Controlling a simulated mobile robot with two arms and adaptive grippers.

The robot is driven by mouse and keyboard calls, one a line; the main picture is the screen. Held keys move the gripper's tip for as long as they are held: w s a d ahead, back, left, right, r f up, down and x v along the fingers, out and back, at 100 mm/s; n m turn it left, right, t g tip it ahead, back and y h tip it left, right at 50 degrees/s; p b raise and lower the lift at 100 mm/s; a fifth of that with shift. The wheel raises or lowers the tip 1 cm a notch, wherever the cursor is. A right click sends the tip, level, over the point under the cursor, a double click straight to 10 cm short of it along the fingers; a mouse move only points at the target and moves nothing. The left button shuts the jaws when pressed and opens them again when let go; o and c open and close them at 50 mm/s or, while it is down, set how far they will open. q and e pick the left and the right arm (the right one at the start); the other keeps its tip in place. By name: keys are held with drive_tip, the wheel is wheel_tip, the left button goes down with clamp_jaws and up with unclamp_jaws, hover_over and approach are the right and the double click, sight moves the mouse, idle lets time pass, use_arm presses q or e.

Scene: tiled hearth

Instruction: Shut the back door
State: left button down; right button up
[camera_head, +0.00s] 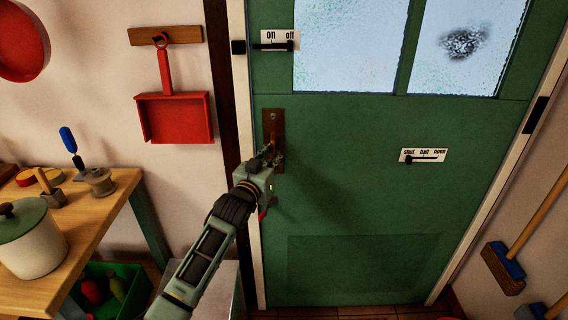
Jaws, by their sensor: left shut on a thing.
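The green back door (350,205) fills the middle and right, with two frosted panes at its top. It looks flush or nearly flush with its pale frame; a small gap would be hard to see. A brown handle plate (273,122) is on its left side. My left gripper (272,155) is at the lower part of this plate, shut on the door handle, which its fingers mostly hide. A small sign (423,156) on the door reads shut, half, open, with its black knob at the shut end. My right gripper is not in view.
A wooden table (100,230) with a lidded pot (32,240) stands at left, a green crate (115,287) below it. A red dustpan (174,117) hangs on the wall. A broom (505,268) leans at right. An on/off switch (275,42) is at the door's top left.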

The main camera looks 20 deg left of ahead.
use_arm(q)
drive_tip(key=shift+s+f, duration=0.1)
drive_tip(key=shift+s, duration=0.05)
drive_tip(key=c, duration=2.2)
unclamp_jaws()
drive_tip(key=o, duration=0.4)
drive_tip(key=shift+o, duration=0.2)
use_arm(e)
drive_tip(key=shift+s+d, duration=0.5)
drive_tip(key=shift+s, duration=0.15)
use_arm(q)
drive_tip(key=shift+s, duration=0.25)
drive_tip(key=s, duration=1.1)
drive_tip(key=shift+s+d, duration=0.2)
drive_tip(key=shift+s, duration=0.1)
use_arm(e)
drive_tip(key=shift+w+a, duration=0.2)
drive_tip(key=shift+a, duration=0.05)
